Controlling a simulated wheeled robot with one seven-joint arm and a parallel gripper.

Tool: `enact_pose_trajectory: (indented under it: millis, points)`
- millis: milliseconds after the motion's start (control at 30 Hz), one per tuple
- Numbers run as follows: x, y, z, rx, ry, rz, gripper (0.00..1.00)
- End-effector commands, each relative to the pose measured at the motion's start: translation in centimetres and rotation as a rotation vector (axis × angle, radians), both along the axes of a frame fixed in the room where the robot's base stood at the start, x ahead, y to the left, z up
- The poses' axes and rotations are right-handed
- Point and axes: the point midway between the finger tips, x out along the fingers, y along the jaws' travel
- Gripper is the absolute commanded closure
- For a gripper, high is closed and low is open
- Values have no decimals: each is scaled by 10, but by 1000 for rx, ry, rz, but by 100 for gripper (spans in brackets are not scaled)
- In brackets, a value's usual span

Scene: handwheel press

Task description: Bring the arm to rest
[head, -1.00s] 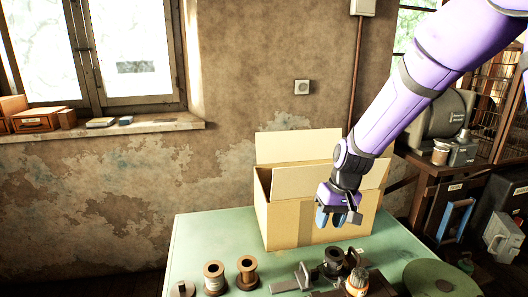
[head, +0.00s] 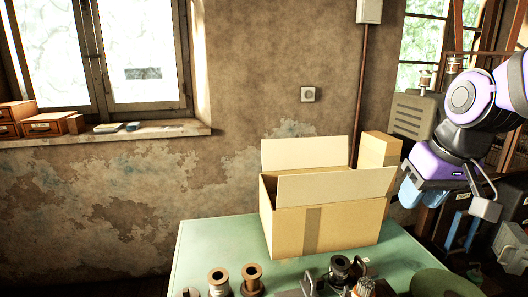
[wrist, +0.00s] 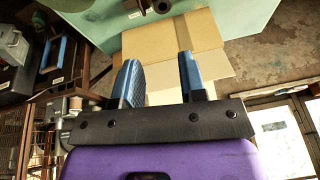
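My gripper (head: 416,194) is at the right side of the head view, right of the cardboard box and clear of it. My purple arm is folded in at the right edge. In the wrist view my gripper (wrist: 160,78) shows two blue fingers apart with nothing between them. The open cardboard box (head: 335,230) stands on the green table (head: 196,250), its flaps raised. The box also shows upside down beyond the fingers in the wrist view (wrist: 165,40).
Brown spools (head: 251,278) and dark metal parts (head: 341,268) stand along the table's front. A taller carton (head: 379,150) is behind the box. Right of the table is clutter, with a grey case (head: 513,248). A window (head: 140,55) and bare wall are behind.

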Motion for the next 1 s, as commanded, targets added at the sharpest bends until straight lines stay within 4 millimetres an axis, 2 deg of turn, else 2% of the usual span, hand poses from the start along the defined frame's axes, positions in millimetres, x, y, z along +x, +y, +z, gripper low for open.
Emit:
enact_pose_trajectory:
  millis: [200,500,700,1000]
  points:
    - [-42,-16,20,-24,-66,-40,62]
    - [-91,-32,31,-57,-134,-92,62]
    - [-103,-36,32,-67,-149,-107,62]
    - [-104,-36,32,-67,-150,-108,62]
